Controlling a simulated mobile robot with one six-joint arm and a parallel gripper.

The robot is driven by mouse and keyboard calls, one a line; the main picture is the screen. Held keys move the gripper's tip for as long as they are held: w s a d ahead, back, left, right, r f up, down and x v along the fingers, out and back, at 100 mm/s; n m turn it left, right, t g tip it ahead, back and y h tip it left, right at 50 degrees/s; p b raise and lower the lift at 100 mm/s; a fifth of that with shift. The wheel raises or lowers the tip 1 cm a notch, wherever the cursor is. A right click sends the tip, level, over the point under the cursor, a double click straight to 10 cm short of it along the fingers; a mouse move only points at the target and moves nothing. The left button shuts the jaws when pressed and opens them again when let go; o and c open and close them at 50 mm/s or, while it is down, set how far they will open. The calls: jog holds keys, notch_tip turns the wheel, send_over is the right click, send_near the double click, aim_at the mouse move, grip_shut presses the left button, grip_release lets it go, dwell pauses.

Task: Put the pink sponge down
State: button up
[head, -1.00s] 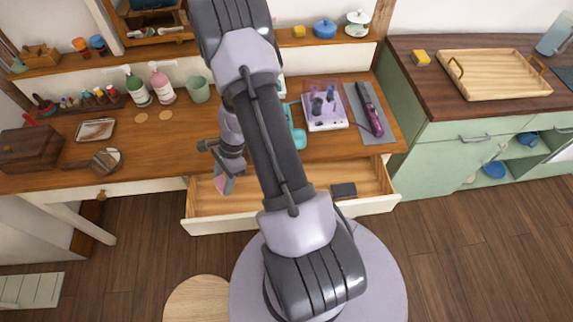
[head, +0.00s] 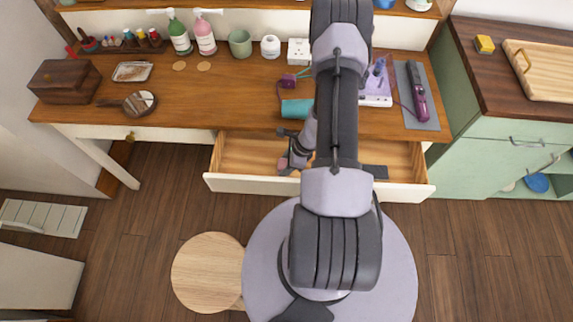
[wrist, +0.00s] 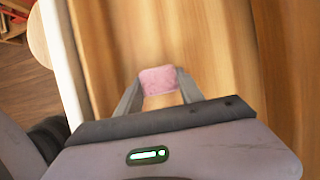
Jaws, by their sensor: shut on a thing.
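The pink sponge (wrist: 158,80) is between the two fingertips of my gripper (wrist: 160,88) in the wrist view, with pale wood of the drawer beyond it. My gripper is shut on the sponge. In the head view, my gripper (head: 288,167) and the sponge (head: 282,163) are over the left part of the open drawer (head: 250,187), near its front wall. My own arm hides the middle of the drawer. I cannot tell whether the sponge touches the drawer floor.
A dark flat item (head: 375,171) lies in the drawer's right part. The desk top (head: 215,100) above holds a teal cup-like thing (head: 297,108), pump bottles, a mirror and a wooden box (head: 65,82). A round wooden stool (head: 207,272) stands on the floor. The drawer's left part looks bare.

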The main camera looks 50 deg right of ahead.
jog(key=shift+r, duration=0.1)
jog(key=o, duration=1.3)
